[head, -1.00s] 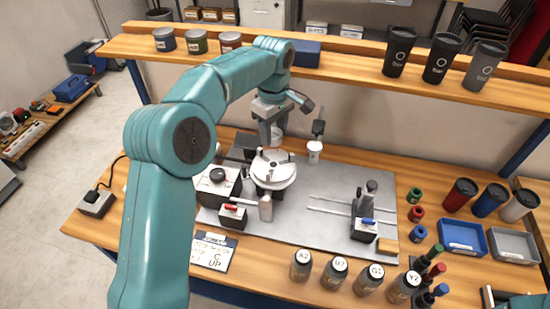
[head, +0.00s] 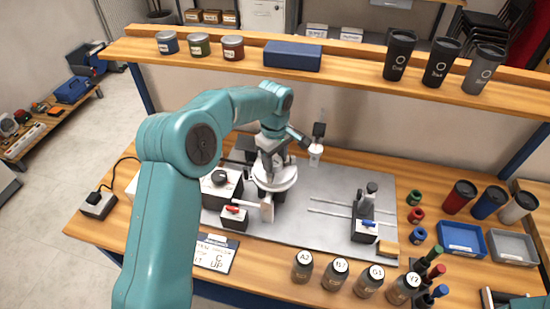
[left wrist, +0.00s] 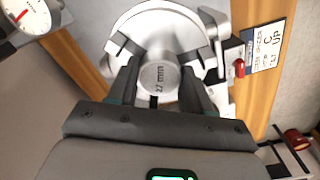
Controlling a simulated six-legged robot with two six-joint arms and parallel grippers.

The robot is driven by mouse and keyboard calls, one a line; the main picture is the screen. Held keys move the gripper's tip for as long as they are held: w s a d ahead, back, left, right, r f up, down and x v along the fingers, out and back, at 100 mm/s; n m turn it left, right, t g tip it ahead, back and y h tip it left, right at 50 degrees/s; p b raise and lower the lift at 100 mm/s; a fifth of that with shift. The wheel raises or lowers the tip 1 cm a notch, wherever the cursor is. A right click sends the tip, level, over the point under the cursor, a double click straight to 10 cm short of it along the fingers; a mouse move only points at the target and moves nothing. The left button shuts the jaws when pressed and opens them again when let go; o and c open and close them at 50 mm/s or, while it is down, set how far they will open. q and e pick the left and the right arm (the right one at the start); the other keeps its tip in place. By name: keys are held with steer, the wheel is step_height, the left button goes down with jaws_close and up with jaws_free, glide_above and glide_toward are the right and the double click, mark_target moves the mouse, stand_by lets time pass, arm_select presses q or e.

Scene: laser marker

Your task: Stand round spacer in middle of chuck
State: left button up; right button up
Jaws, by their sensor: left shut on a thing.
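The round spacer (left wrist: 159,82) is a silver disc marked 22 mm in the left wrist view. My left gripper (left wrist: 160,92) is shut on it, one dark finger on each side. The chuck (left wrist: 140,22) is a pale round plate with raised jaws, right behind the spacer, and the spacer appears over its middle. I cannot tell whether the spacer touches the chuck face. In the head view my left gripper (head: 267,168) points down over the white chuck (head: 283,182), and it hides the spacer.
A dial gauge (left wrist: 25,15) is at the left wrist view's upper left. Labelled bottles (head: 335,275) line the front; the grey plate's middle right (head: 325,225) is mostly clear.

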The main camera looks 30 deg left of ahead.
mark_target(275, 162)
arm_select(q)
steer(key=o, duration=1.1)
steer(key=shift+f, duration=0.1)
step_height(275, 162, up, 12)
steer(key=shift+r, duration=0.25)
steer(key=shift+s, duration=0.1)
